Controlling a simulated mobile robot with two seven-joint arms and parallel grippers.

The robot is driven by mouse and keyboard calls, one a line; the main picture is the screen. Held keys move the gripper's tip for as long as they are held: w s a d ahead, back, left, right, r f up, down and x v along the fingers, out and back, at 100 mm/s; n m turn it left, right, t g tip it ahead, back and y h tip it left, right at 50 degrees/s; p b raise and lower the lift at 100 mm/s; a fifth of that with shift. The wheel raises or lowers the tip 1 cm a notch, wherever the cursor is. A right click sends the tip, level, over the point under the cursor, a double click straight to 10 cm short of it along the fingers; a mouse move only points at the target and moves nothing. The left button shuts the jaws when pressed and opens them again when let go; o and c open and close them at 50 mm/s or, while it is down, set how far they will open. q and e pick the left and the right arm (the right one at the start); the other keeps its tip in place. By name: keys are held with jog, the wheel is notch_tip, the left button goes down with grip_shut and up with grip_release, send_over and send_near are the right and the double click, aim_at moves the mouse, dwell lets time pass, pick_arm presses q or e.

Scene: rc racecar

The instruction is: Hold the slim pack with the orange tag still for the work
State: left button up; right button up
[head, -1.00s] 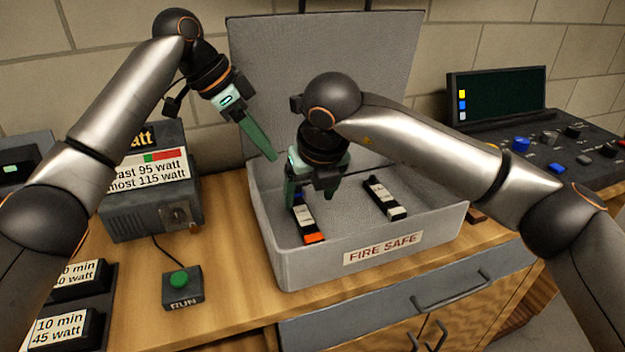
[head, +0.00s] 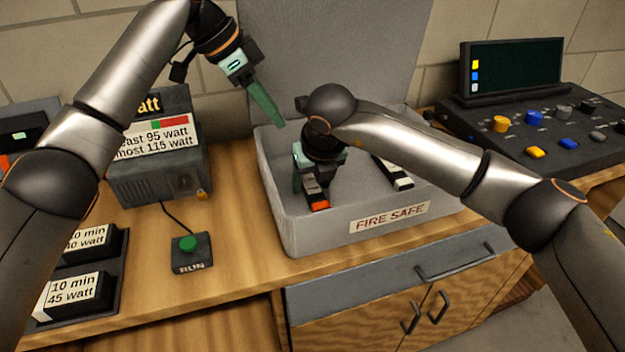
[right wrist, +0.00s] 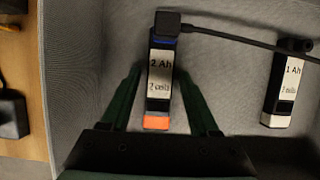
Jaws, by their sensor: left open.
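The slim pack with the orange tag (head: 319,203) lies in the grey safe box (head: 283,235), marked FIRE SAFE. In the right wrist view the pack (right wrist: 160,88) shows a white 2 Ah label, a blue band and a black plug with a cable at its far end. My right gripper (right wrist: 159,76) is open, with one green finger on each side of the pack and small gaps between. In the head view my right gripper (head: 314,180) is down inside the box. My left gripper (head: 264,103) is open and empty, above the box's back left.
A second slim pack (right wrist: 283,88), labelled 1 Ah, lies to the right in the box. A RUN button box (head: 190,252), a watt meter (head: 155,175) and labelled black blocks (head: 75,290) stand left. A control console (head: 550,130) stands right. The raised lid (head: 330,50) is behind.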

grip_shut()
dwell(0.8)
